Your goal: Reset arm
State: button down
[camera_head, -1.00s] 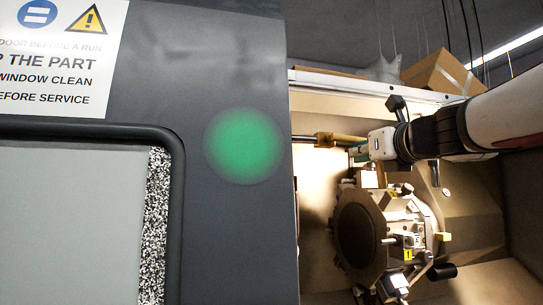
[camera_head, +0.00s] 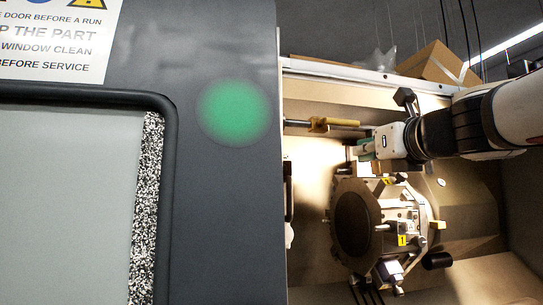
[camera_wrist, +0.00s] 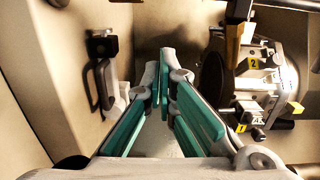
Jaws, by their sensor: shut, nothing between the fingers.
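My gripper (camera_head: 366,148) reaches in from the right and points left inside the open machine, above the tool turret (camera_head: 358,220). In the wrist view my gripper's green-padded fingers (camera_wrist: 165,85) come together at their tips, with nothing between them. The turret also shows in the wrist view at the right (camera_wrist: 262,85), with yellow number tags. It is apart from the fingers.
The grey machine door (camera_head: 230,210) with a green round light (camera_head: 233,112) fills the left. A yellow fitting on a rod (camera_head: 320,125) lies beside my gripper. A cardboard box (camera_head: 437,65) sits on top of the machine. In the wrist view a dark bracket (camera_wrist: 102,50) is on the left wall.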

jog(key=v, duration=0.6)
jog(key=shift+s, duration=0.15)
jog(key=s+d+f+m+g+h, duration=0.2)
jog(key=s+d+f+m+h, duration=0.15)
jog(key=f+m, duration=0.7)
jog(key=s+d+f+m+g+h, duration=0.25)
jog(key=f+m+h, duration=0.25)
jog(key=m, duration=1.1)
jog(key=s+a+f+m+g+y, duration=0.1)
jog(key=s+a+f+m+g, duration=0.1)
jog(key=f, duration=0.5)
jog(key=s+a+f+m+g+y, duration=0.2)
jog(key=s+a+f+m+g, duration=0.1)
jog(key=s+f+m, duration=0.3)
jog(key=s+a+f+m+g+y, duration=0.2)
jog(key=s+f, duration=0.4)
jog(key=f, duration=0.3)
jog(key=shift+s+a+f+m+g, duration=0.15)
jog(key=shift+a+f+m+g, duration=0.25)
jog(key=shift+a+m+g, duration=0.5)
jog(key=shift+a+t, duration=0.1)
jog(key=shift+t, duration=0.15)
